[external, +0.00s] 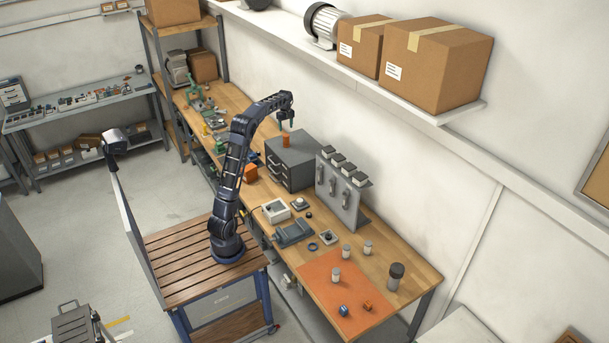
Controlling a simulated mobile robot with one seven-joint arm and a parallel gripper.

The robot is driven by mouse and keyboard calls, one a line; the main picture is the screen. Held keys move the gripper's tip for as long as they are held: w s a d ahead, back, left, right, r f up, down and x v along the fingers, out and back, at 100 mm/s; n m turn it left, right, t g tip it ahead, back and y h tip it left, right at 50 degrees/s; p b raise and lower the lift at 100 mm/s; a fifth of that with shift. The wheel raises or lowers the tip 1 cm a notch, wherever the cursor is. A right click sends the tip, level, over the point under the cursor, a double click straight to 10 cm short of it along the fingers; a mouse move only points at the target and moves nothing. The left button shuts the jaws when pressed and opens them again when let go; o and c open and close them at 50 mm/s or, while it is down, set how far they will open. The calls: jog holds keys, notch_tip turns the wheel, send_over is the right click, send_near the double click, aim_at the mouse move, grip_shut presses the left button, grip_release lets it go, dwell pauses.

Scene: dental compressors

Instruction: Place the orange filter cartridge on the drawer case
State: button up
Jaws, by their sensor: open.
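The orange filter cartridge (286,141) is a small orange cylinder. It stands upright on top of the grey drawer case (288,172), toward the left part of the top. The case sits on the wooden workbench near the wall, with its drawers facing front left. My gripper (287,124) points down just above the cartridge, with the arm arched over from the left. The jaws are open and look apart from the cartridge, though the tips are small here and a slight contact cannot be ruled out.
A grey panel with several hanging tools (338,190) stands right of the case. In front lie a white box (276,211) and a grey device (294,234). An orange mat (325,280) holds small parts at the bench's near end.

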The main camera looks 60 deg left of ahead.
jog(key=shift+r, duration=1.1)
jog(key=s+d+r+m+t, duration=0.1)
jog(key=s+d+r+m, duration=0.15)
jog(key=s+d, duration=0.45)
jog(key=s+d+r+m, duration=0.2)
jog(key=s+d+m, duration=0.1)
jog(key=d, duration=0.7)
jog(key=s+d+r+m+t, duration=0.1)
jog(key=s+d+r+m, duration=0.15)
jog(key=s+d, duration=0.45)
jog(key=s+d+f+m+t, duration=0.1)
jog(key=s+d+f+m, duration=0.4)
jog(key=s+d, duration=0.4)
jog(key=s+d+f+m+t, duration=0.1)
jog(key=s+d+f+m, duration=0.4)
jog(key=s+d, duration=0.5)
jog(key=s+f, duration=0.1)
jog(key=s, duration=0.3)
jog(key=shift+f+t, duration=0.3)
jog(key=shift+f, duration=0.1)
